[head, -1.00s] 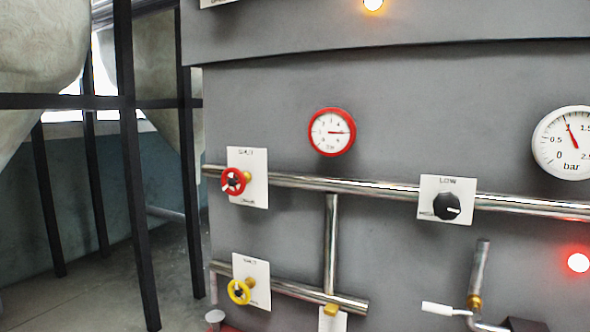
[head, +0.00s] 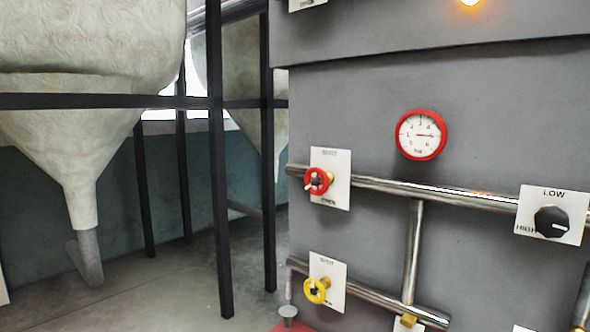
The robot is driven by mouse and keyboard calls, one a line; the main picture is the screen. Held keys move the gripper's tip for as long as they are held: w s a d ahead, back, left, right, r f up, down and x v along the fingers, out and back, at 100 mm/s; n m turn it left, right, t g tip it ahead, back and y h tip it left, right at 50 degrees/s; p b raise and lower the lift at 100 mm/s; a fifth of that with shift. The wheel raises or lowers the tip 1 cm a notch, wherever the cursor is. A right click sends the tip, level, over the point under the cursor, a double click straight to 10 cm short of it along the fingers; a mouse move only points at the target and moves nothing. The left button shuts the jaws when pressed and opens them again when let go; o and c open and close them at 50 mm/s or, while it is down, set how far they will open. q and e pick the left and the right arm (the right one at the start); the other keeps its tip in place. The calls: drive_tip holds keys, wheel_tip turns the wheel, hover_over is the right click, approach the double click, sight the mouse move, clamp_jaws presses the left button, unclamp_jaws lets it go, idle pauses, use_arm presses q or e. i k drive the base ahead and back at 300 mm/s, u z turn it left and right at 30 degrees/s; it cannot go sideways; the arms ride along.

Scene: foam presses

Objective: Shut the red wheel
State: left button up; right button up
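Nothing touches the wheel. Neither of my grippers is in the head view.
A yellow wheel (head: 316,290) sits below on its own plate. A red-rimmed gauge (head: 421,135) and a black LOW/HIGH knob (head: 551,222) are to the right. Steel pipes (head: 430,192) cross the panel. Black posts (head: 217,160) and a pale hopper (head: 80,130) stand left.

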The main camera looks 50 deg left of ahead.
sight(316, 182)
drive_tip(key=u, duration=0.1)
drive_tip(key=k, duration=1.1)
drive_tip(key=u, duration=0.25)
drive_tip(key=i, duration=1)
drive_tip(key=u, duration=0.05)
